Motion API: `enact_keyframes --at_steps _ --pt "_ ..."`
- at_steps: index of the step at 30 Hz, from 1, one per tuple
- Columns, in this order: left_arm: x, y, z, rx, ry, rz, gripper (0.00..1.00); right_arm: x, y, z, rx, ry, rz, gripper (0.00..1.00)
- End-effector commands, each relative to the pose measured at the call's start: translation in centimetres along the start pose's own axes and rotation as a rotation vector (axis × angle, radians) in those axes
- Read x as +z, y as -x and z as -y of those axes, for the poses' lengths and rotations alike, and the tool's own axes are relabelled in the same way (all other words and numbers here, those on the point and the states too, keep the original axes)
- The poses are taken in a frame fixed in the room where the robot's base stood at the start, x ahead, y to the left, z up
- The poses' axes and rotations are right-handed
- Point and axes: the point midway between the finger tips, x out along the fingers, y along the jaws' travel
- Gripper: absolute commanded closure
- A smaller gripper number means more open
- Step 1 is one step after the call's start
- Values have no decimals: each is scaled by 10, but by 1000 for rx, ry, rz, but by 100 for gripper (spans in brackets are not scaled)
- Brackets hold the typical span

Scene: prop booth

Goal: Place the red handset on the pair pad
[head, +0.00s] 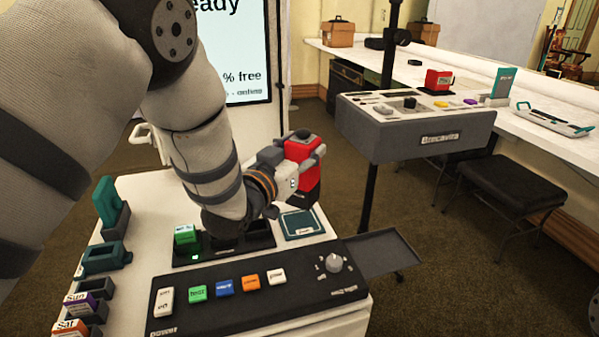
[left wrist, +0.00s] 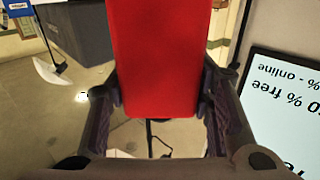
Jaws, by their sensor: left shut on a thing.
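The red handset (head: 306,181) is red with a black top and is held upright in the head view. My left gripper (head: 312,158) is shut on it, with a finger on either side. In the left wrist view the red handset (left wrist: 158,60) fills the middle between the fingers of my left gripper (left wrist: 160,105). A dark teal square pad (head: 301,224) with a pale outline lies on the white table, below and close to the handset. The label on this pad is too small to read. My right gripper is not in view.
A black charging dock (head: 222,246) holds a green block (head: 185,234) beside the pad. A black control panel (head: 250,290) with coloured buttons and a knob lies in front. A dark side tray (head: 380,252) juts out right. A grey console (head: 415,130) stands behind.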

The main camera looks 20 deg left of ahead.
Motion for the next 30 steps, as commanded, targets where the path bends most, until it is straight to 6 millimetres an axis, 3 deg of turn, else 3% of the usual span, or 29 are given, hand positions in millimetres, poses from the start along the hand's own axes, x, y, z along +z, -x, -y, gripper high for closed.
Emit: enact_keyframes --at_steps 5,9,19,20,22,30 --pt "15 12 -4 0 1 -2 100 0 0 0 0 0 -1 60" --pt "46 12 -4 0 2 2 100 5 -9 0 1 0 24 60" --pt "47 12 -4 -1 1 -5 100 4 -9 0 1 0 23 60" --pt "48 12 -4 0 1 -3 49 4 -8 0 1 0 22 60" --pt "47 12 -4 0 1 -4 33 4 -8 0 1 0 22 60" --pt "47 12 -4 0 0 -4 33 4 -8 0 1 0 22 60"
